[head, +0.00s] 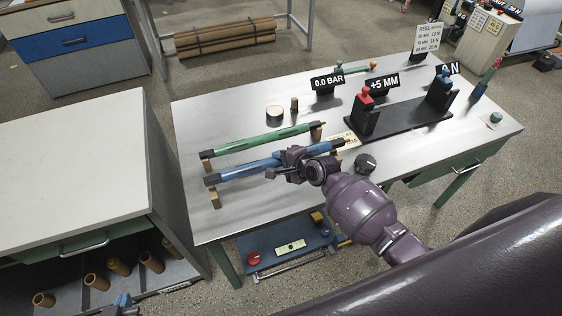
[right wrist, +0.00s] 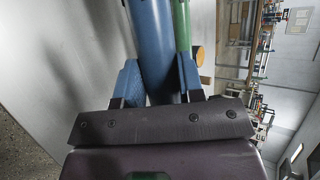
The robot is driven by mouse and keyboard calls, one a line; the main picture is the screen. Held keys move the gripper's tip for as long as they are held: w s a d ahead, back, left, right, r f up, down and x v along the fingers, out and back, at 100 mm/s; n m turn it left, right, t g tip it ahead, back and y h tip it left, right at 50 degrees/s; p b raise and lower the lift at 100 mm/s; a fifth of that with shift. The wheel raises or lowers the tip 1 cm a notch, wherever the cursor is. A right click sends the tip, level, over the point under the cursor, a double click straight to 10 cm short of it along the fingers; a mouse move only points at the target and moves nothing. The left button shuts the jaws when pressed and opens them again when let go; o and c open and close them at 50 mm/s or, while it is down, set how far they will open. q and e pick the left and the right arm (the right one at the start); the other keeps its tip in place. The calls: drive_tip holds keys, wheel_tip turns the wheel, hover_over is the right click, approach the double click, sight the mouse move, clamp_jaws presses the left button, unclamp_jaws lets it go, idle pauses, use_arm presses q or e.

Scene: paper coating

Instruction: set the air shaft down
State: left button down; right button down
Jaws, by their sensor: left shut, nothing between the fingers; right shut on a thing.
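The blue air shaft (head: 250,167) with dark ends lies level across the wooden supports at the left of the metal table; its left end is at or just above the near support (head: 215,199). I cannot tell if it bears its weight there. In the right wrist view, the blue shaft (right wrist: 151,45) runs between the blue fingers (right wrist: 158,82). A green shaft (head: 255,140) lies parallel behind it. My left gripper (head: 124,302) shows only its blue tips at the bottom edge, shut and empty.
The metal table (head: 235,108) also holds a dark round knob (head: 366,163), a tape roll (head: 275,112) and a black fixture (head: 410,121) with signs. A white-topped cabinet (head: 70,165) stands at the left, with cardboard cores (head: 118,266) below. The table's back left is clear.

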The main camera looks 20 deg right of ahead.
drive_tip(key=shift+a+r, duration=0.1)
drive_tip(key=shift+r, duration=0.05)
drive_tip(key=shift+f+b, duration=0.45)
drive_tip(key=shift+f, duration=0.55)
drive_tip(key=shift+f+b, duration=0.55)
drive_tip(key=shift+f, duration=0.2)
drive_tip(key=shift+f+b, duration=0.7)
drive_tip(key=shift+f, duration=0.35)
